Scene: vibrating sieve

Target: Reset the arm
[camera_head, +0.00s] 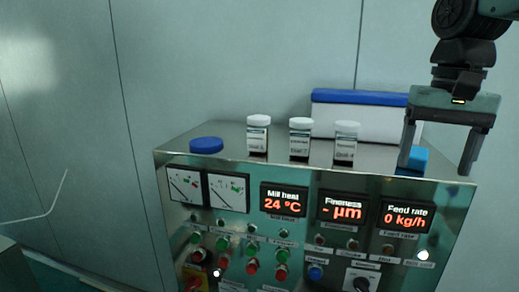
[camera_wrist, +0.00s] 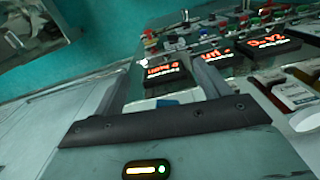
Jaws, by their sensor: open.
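My gripper (camera_head: 437,165) hangs at the upper right of the head view, pointing down, its two fingers spread wide. It is over the right end of the metal cabinet top (camera_head: 230,140). A small blue object (camera_head: 418,157) shows between the fingers in the picture, partly hidden by the left finger; I cannot tell whether they touch. In the wrist view my gripper (camera_wrist: 170,85) is open with no object held. A small blue patch (camera_wrist: 167,103) shows between its fingers.
Three white-capped jars (camera_head: 300,140) stand on the cabinet top. A round blue lid (camera_head: 206,145) lies at left, and a white box with a blue lid (camera_head: 362,112) stands behind. The front panel has dials, buttons and red displays (camera_head: 342,208). Open space lies left of the cabinet.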

